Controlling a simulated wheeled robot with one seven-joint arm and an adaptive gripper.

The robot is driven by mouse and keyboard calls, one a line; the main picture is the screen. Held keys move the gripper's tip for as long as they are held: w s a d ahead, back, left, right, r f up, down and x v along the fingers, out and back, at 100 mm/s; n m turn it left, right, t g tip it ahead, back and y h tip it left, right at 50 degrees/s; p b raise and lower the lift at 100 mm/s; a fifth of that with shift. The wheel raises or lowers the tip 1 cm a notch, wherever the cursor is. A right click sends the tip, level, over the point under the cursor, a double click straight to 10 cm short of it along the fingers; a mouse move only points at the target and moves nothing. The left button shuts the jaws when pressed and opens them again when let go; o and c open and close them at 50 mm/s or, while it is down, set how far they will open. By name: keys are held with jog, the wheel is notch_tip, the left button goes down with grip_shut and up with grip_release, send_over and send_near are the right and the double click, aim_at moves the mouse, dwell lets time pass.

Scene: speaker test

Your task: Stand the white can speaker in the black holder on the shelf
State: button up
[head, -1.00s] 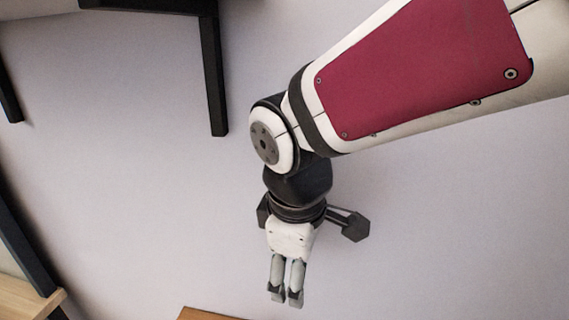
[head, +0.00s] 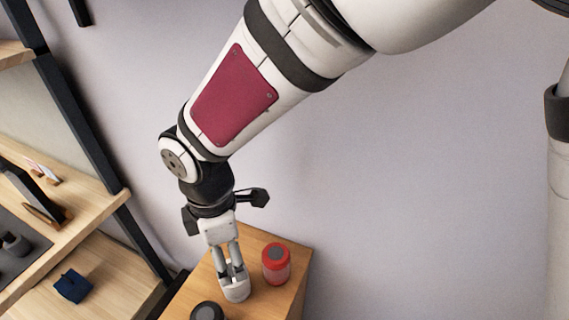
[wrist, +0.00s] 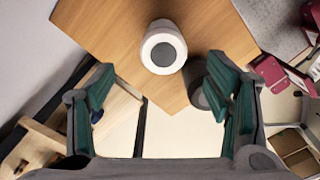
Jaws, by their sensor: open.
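The white can speaker (head: 237,291) stands on a wooden cabinet top (head: 255,242), just below my gripper (head: 232,269) in the head view. In the wrist view the white can (wrist: 163,47) stands upright, its grey round top facing me. My gripper (wrist: 160,72) is open and empty there, one finger on each side of the picture, with the can lying ahead between them. A small dark object (head: 15,244) sits on a grey mat on the shelf (head: 105,203) at left. I cannot tell whether it is the black holder.
A red can (head: 276,264) stands right of the white can. A black can (head: 207,312) stands in front, cut off by the frame; a dark can (wrist: 203,88) shows beside my right finger. A dark blue block (head: 72,287) lies on a lower shelf board. Black shelf posts rise at left.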

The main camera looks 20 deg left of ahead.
aim_at(231, 268)
notch_tip(231, 268, down, 5)
jog(key=shift+f, duration=0.2)
jog(key=f, duration=0.4)
jog(key=shift+s+d+f+p, duration=0.1)
jog(key=shift+s+f+p, duration=0.1)
jog(key=shift+s+p, duration=0.1)
jog(key=shift+w+f, duration=0.1)
jog(key=shift+f, duration=0.45)
jog(key=c, duration=1.6)
notch_tip(231, 268, up, 10)
jog(key=shift+r, duration=0.1)
